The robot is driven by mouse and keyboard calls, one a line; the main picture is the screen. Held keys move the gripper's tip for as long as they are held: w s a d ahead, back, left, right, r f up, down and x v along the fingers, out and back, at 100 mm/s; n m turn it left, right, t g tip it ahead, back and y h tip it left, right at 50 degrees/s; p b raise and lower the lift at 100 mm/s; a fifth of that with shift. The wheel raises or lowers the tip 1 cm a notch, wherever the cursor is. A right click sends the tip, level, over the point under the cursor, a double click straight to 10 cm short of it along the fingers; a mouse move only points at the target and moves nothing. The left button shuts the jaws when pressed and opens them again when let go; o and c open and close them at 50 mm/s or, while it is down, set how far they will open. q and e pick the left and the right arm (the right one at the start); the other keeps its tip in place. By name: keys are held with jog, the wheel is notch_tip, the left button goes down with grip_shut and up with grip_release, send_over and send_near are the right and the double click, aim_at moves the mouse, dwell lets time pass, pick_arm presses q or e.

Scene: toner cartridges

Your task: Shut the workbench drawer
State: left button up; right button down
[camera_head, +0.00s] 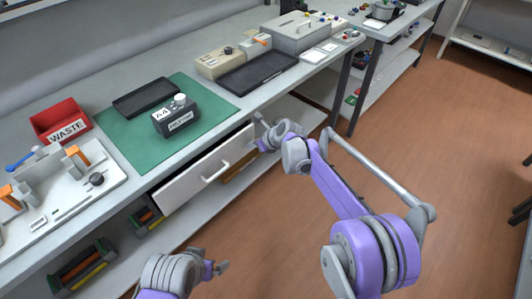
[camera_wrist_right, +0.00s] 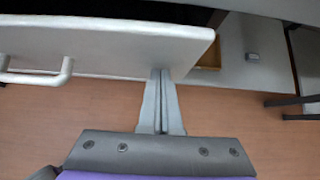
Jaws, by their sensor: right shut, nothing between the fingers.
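The workbench drawer has a white front (camera_head: 195,178) with a white bar handle (camera_head: 216,172). It sits under the bench top, and its front also shows in the right wrist view (camera_wrist_right: 110,45), with the handle (camera_wrist_right: 40,76) at the left. A wooden part and a dark gap behind the front suggest that it stands partly open. My right gripper (camera_head: 258,132) is at the right end of the drawer front, shut and empty. In the wrist view its fingertips (camera_wrist_right: 161,72) meet the front's lower edge; contact is unclear. My left gripper (camera_head: 222,267) is low, in front of the bench, away from the drawer.
The bench top carries a green mat (camera_head: 120,135) with a black toner cartridge (camera_head: 176,116), a red waste bin (camera_head: 60,121) and a black tray (camera_head: 258,72). A lower shelf (camera_head: 175,228) holds bins. The floor (camera_head: 290,235) before the drawer is open.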

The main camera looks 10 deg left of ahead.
jog(key=shift+w+a, duration=0.75)
jog(key=shift+a, duration=0.3)
jog(key=shift+r, duration=0.1)
jog(key=shift+a, duration=0.1)
